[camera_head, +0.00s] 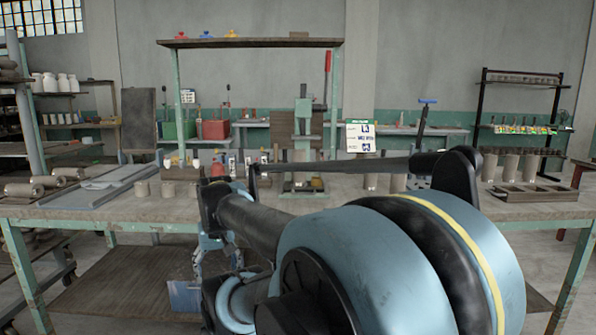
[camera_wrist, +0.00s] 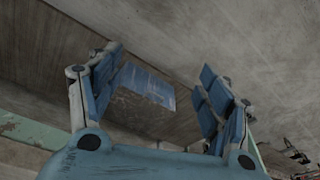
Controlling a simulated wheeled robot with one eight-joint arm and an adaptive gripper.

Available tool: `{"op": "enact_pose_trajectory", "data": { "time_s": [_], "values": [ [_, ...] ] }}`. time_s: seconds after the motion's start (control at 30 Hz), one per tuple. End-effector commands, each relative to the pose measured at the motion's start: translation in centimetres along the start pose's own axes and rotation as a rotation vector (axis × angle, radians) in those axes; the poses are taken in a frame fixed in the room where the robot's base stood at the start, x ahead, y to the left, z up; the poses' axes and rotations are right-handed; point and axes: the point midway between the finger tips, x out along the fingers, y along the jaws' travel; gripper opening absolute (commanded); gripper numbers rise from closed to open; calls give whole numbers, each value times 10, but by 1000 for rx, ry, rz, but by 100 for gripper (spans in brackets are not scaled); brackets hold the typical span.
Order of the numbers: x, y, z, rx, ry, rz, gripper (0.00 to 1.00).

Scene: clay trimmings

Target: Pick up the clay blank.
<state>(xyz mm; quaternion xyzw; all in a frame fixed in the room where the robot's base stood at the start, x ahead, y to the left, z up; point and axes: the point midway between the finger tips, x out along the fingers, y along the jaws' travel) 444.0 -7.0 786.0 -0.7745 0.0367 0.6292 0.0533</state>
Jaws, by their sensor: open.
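My gripper (camera_wrist: 160,63) is open in the wrist view, its two blue jointed fingers spread apart. Beyond and between them lies a block (camera_wrist: 142,98) with a blue upper part and a grey-brown lower part. No contact with either finger shows. A blue-faced block (camera_head: 185,296) also shows low in the head view, by the lower shelf, below my gripper (camera_head: 213,258). I cannot tell for sure whether it is the clay blank. My arm hides much of the bench's middle and right.
The workbench (camera_head: 110,212) spans the view above a wooden lower shelf (camera_head: 120,283). A grey board (camera_head: 95,192) lies at left, a press (camera_head: 303,150) stands at the middle, and tall cylinders with a dark tray (camera_head: 535,194) are at right. Green bench legs (camera_head: 25,275) stand at the sides.

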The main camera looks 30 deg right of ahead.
Motion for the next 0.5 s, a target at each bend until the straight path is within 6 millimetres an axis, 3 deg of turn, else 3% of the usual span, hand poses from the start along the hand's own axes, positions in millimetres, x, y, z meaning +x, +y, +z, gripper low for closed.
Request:
{"op": "enact_pose_trajectory", "data": {
  "time_s": [0.27, 0.5],
  "values": [
    [-76, 26, -94, 653, 34, -53, 73],
    [-141, 78, -177, 1267, 62, -122, 73]
  ]
}}
